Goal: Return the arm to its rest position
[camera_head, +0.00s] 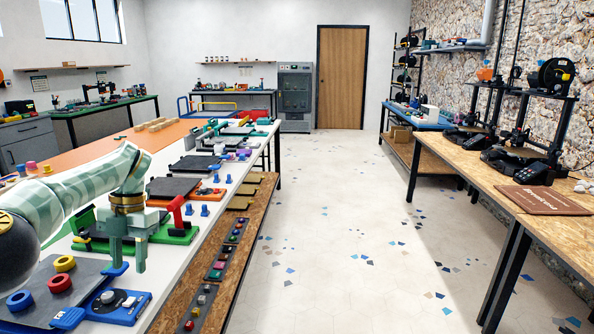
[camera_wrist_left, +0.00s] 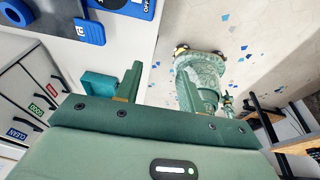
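My left arm reaches in from the left in the head view, over the near end of the white bench (camera_head: 222,200). Its gripper (camera_head: 127,262) points down above the bench, fingers apart, with nothing seen between them. In the left wrist view the two fingers of the left gripper (camera_wrist_left: 160,92) stand apart with pale floor showing between them. My right gripper does not show in the head view.
A wooden table (camera_head: 470,170) with printers stands right. The floor (camera_head: 340,230) between is clear.

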